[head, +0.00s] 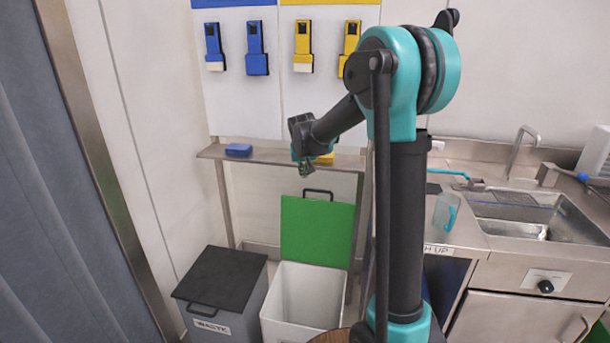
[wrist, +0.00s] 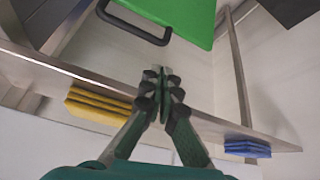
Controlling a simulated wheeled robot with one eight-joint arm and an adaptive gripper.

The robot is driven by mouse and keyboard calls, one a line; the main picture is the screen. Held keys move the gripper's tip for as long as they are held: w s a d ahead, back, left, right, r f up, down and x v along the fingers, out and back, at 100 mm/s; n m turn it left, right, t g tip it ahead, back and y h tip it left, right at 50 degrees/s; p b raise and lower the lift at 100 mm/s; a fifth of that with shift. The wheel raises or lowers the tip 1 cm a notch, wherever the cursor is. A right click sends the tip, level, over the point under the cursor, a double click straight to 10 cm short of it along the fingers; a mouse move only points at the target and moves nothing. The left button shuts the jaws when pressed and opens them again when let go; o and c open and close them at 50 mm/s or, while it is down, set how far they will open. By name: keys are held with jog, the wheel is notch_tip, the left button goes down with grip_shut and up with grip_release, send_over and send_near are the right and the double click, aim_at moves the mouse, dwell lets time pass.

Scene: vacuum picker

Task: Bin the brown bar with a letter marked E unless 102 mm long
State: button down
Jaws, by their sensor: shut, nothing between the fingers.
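No brown bar with a letter shows in either view. My gripper (head: 306,172) hangs in front of the wall shelf, above the bins. In the wrist view its fingertips (wrist: 162,76) are together with nothing between them. A grey bin (head: 236,312) labelled WASTE stands on the floor at lower left with its black lid (head: 221,274) down. Beside it is a white bin (head: 303,300) with its green lid (head: 316,232) raised; the inside I can see is bare. The green lid also shows in the wrist view (wrist: 185,15).
The wall shelf (head: 268,155) holds blue pads (head: 238,150) and yellow pads (head: 325,158), close behind my gripper. Blue and yellow tools (head: 257,48) hang above. At right is a steel counter with a sink (head: 525,214) and a clear jug (head: 445,208). A grey curtain (head: 60,200) hangs at left.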

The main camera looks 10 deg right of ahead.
jog(key=x, duration=0.8)
jog(key=shift+f, duration=0.25)
